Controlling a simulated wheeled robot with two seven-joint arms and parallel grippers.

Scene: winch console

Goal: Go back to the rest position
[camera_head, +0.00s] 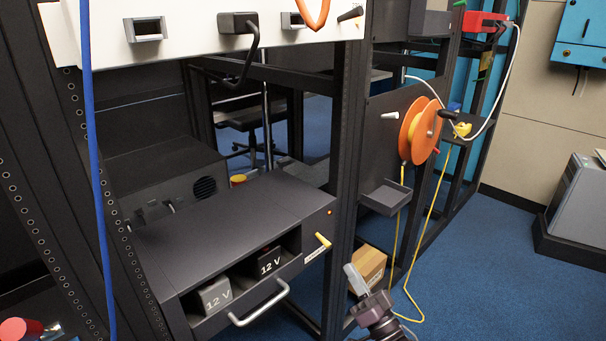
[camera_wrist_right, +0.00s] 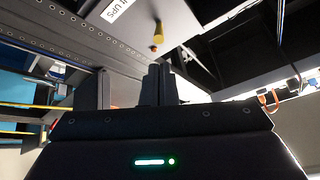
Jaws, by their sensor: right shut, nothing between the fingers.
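My right gripper (camera_head: 352,273) shows at the bottom centre right of the head view, in front of a cardboard box (camera_head: 368,264). Its fingers are together and hold nothing. In the right wrist view the shut fingers (camera_wrist_right: 160,84) point toward the dark UPS unit, below a yellow lever (camera_wrist_right: 159,33) and apart from it. The same yellow lever (camera_head: 323,240) shows in the head view on the UPS unit's front corner, above and left of the gripper. My left gripper is not in view.
The UPS unit (camera_head: 235,215) has an open bay with two 12 V batteries and a pull handle (camera_head: 259,305). An orange reel (camera_head: 419,131) with hanging yellow cord and a small grey tray (camera_head: 385,197) are above the gripper. Blue floor (camera_head: 480,270) is clear at right.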

